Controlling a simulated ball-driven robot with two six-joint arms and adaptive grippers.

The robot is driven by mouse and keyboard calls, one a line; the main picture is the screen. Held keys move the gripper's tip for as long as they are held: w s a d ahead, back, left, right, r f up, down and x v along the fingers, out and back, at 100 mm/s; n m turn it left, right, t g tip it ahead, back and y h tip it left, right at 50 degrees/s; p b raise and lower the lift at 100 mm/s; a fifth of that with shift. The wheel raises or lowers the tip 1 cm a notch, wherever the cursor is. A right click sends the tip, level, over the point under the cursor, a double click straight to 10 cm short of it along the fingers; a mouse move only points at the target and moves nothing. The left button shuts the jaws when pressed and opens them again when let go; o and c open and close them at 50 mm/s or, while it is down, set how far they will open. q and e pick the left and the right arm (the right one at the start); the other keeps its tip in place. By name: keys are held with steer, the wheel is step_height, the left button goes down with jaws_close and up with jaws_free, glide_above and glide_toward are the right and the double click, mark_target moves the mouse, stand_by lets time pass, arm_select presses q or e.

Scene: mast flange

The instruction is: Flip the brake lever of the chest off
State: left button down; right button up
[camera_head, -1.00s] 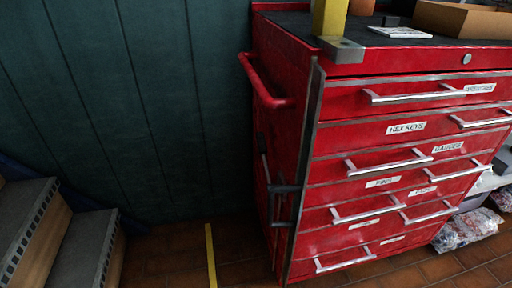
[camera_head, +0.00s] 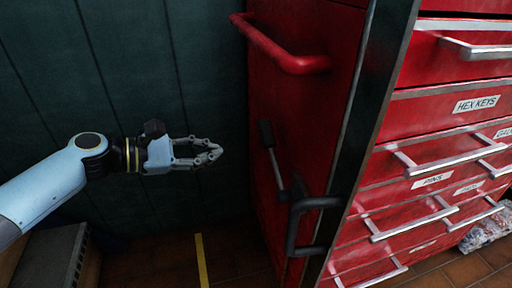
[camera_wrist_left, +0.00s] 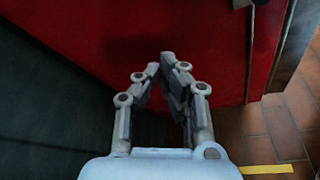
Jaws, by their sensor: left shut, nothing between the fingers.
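The red chest (camera_head: 345,35) fills the right half of the head view, with its side panel turned toward me. On that side a lever (camera_head: 273,160) with a black grip and a thin grey rod stands nearly upright, leaning a little left at its top. Its lower end meets a dark fitting beside a dark bracket-shaped handle (camera_head: 293,232). My left gripper (camera_head: 220,152) is shut and empty, left of the lever and apart from it in the picture, pointing right. In the left wrist view its fingertips (camera_wrist_left: 167,62) point at the red panel; I cannot make out the lever there. My right gripper is not in view.
A red bar handle (camera_head: 280,50) sticks out high on the chest's side, above the lever. Drawers with silver handles (camera_head: 450,152) face right. A dark green wall (camera_head: 200,70) stands behind. Grey steps (camera_head: 50,265) are at lower left. A yellow line (camera_head: 202,260) marks the tiled floor.

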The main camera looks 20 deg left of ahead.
mark_target(273, 158)
arm_select(q)
steer(key=shift+w, duration=0.1)
steer(key=b+x, duration=0.3)
steer(key=x, duration=0.7)
steer(key=r, duration=0.1)
steer(key=s+r, duration=0.1)
steer(key=d+r+p, duration=0.1)
steer(key=shift+s+r, duration=0.2)
steer(key=shift+s, duration=0.2)
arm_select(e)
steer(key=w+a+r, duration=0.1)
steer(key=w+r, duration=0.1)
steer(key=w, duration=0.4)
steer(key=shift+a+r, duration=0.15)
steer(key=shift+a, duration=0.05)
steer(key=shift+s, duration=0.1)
